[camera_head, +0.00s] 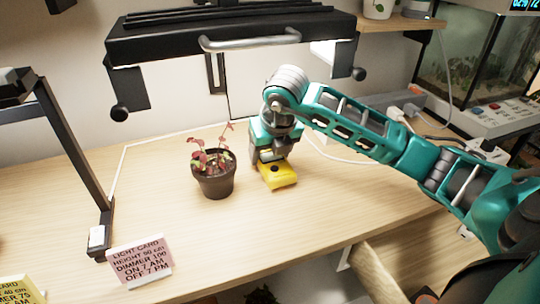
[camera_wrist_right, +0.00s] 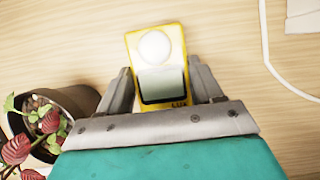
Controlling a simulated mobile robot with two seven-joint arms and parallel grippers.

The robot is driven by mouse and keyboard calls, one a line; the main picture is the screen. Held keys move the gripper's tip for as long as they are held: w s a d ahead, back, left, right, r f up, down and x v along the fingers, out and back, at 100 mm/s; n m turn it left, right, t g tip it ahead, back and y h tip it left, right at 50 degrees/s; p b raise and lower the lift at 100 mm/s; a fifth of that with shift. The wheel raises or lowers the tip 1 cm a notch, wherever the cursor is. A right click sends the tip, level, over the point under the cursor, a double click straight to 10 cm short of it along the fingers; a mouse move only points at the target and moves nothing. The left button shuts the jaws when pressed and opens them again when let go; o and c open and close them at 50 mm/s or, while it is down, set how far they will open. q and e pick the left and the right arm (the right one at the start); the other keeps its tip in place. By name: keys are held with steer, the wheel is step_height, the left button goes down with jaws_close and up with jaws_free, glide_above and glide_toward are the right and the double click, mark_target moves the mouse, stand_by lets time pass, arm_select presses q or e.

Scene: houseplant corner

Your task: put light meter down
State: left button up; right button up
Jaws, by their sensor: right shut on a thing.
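The light meter (camera_head: 279,176) is a yellow box with a white round sensor dome and a grey display. In the right wrist view, the light meter (camera_wrist_right: 158,48) sits between the two fingers of my right gripper (camera_wrist_right: 160,90), which is shut on it. In the head view, my right gripper (camera_head: 270,157) points down at the table, just right of the potted plant. The meter is at or very near the tabletop; I cannot tell whether it touches. My left gripper does not show.
A dark pot with a red-leaved plant (camera_head: 213,182) stands close on the left. A pink light card (camera_head: 140,261) stands at the front left. A black lamp fixture (camera_head: 230,32) hangs above. A power strip (camera_head: 398,102) lies behind my arm. The wooden table (camera_head: 330,205) is clear to the front right.

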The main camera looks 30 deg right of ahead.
steer(key=shift+f, duration=0.55)
steer(key=o, duration=1.2)
steer(key=shift+c, duration=0.2)
steer(key=shift+r, duration=0.1)
